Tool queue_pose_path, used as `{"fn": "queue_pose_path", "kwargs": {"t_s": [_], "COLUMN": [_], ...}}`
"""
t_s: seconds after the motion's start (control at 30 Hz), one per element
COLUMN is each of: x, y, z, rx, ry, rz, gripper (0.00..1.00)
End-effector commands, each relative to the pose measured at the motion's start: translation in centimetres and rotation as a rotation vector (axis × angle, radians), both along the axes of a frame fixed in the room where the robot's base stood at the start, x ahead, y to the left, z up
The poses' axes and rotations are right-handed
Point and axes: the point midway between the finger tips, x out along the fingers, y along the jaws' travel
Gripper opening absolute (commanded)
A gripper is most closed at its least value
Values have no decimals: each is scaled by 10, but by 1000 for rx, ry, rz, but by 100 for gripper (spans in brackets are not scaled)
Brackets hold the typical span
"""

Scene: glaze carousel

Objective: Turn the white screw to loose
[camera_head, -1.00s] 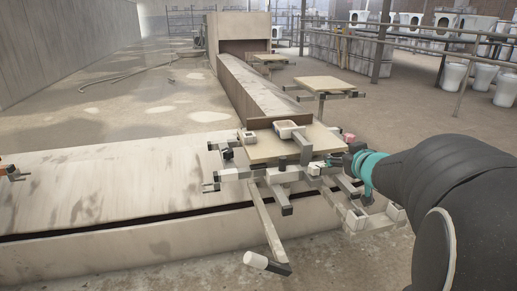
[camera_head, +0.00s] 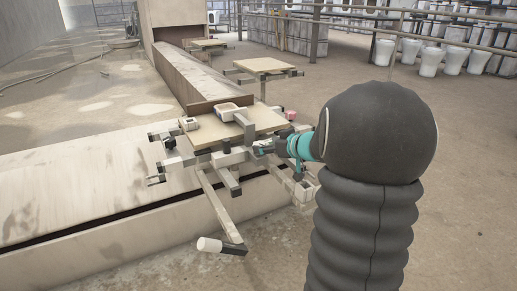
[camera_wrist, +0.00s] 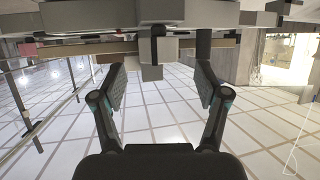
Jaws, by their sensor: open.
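My gripper (camera_head: 266,147) is at the right side of the carousel's turning frame, just below its tan board (camera_head: 237,127). In the wrist view my gripper (camera_wrist: 160,76) is open, its two dark fingers spread apart. A small grey block (camera_wrist: 151,72) hangs below a pale block (camera_wrist: 158,47) in the gap between the fingertips, with no visible contact. I cannot tell which of the small pale parts here is the white screw; in the head view my gripper covers part of this spot.
A pink knob (camera_head: 290,114) sits behind my gripper. Other board stands (camera_head: 264,66) are farther back. Beams cross the top of the wrist view close to the fingers.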

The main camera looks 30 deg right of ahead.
Motion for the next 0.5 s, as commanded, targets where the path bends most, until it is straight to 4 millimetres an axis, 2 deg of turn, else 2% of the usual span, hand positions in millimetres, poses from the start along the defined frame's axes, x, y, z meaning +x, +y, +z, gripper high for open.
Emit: {"fn": "queue_pose_path", "kwargs": {"t_s": [0.2, 0.5], "x": [30, 43], "y": [8, 12], "z": [-15, -19], "rx": [0, 0], "ry": [0, 0], "rz": [1, -1], "gripper": [74, 74]}}
